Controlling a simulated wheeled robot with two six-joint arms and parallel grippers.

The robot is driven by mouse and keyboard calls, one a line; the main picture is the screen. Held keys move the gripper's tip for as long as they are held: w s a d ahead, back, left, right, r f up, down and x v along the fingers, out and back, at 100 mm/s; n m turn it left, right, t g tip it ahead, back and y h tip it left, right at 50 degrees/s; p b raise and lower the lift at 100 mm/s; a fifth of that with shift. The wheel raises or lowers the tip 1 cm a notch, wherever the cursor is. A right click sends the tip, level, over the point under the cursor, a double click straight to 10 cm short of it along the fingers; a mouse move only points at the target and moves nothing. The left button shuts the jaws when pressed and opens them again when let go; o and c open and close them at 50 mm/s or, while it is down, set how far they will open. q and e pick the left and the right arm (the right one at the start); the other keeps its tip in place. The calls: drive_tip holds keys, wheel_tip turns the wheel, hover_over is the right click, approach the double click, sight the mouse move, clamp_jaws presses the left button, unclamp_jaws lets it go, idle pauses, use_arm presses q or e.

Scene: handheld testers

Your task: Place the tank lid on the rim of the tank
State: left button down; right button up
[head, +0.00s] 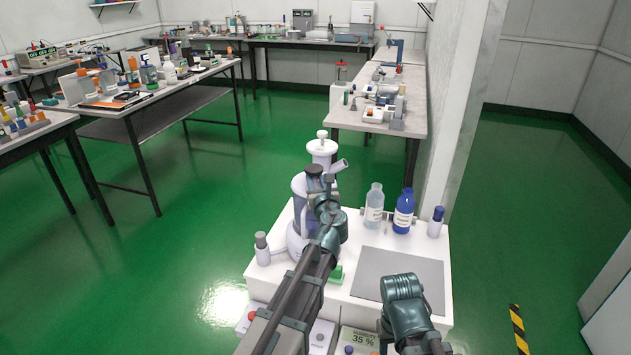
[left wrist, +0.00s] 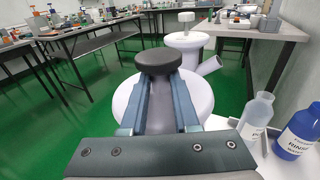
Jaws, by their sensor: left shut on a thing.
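The tank lid is a white disc (left wrist: 203,97) with a round black knob (left wrist: 158,61) on top. My left gripper (left wrist: 160,85) is shut on the knob, which stands at its fingertips. In the head view the left gripper (head: 318,184) is over the left back of the white cart, with the black knob (head: 314,169) at its tip and the lid (head: 298,184) partly hidden behind it. The bluish-white tank (head: 299,216) stands below, partly covered by my arm. I cannot tell whether the lid touches the tank's rim.
Just behind stands a white cylinder (head: 322,150) with a top knob and an angled spout (head: 339,166). A clear bottle (head: 374,208), a blue bottle (head: 403,214) and a small blue-capped bottle (head: 435,224) stand right. A grey mat (head: 400,273) lies bare on the cart.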

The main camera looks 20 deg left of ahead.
use_arm(q)
drive_tip(key=shift+f, duration=0.2)
drive_tip(key=c, duration=0.7)
unclamp_jaws()
drive_tip(key=shift+o, duration=0.2)
drive_tip(key=shift+r, duration=0.25)
drive_tip(key=shift+r+p, duration=0.45)
drive_tip(key=shift+p, duration=0.15)
drive_tip(key=v, duration=1.2)
drive_tip(key=shift+f, duration=0.2)
